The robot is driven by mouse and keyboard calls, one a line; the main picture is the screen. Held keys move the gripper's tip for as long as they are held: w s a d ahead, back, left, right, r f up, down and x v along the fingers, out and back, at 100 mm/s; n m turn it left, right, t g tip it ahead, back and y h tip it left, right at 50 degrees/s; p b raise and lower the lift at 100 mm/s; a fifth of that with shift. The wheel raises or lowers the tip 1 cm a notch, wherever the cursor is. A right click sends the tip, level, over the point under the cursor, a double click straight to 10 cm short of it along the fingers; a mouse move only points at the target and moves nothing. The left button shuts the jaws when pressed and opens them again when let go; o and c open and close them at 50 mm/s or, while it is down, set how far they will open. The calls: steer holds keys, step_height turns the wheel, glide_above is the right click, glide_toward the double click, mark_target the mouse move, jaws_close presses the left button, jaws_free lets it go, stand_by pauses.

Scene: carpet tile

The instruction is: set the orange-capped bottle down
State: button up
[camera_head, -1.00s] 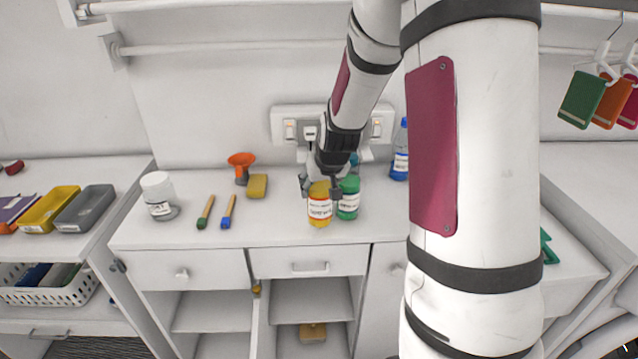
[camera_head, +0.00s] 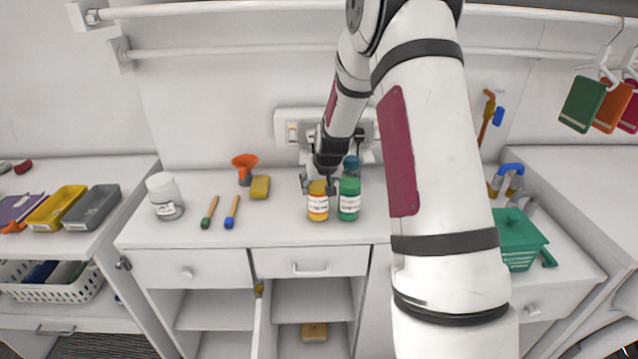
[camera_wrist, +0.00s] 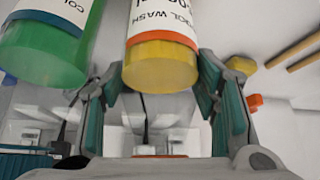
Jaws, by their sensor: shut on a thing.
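The orange-capped bottle (camera_head: 318,206) is upright near the front of the white counter, with an amber cap and base and a white label. My gripper (camera_head: 318,184) is shut on its upper part from behind. I cannot tell whether its base touches the counter. In the wrist view the bottle (camera_wrist: 161,62) lies between my teal finger pads (camera_wrist: 165,85). A green bottle (camera_head: 349,203) stands just right of it, a narrow gap apart; it also shows in the wrist view (camera_wrist: 45,50).
Left on the counter are a white jar (camera_head: 165,197), two brushes (camera_head: 231,212), a yellow sponge (camera_head: 260,187) and an orange funnel (camera_head: 245,166). A teal-topped item (camera_head: 351,166) stands behind. The counter between brushes and bottle is clear. A green basket (camera_head: 515,243) is at right.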

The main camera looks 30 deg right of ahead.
steer(key=shift+f, duration=0.1)
steer(key=o, duration=1.3)
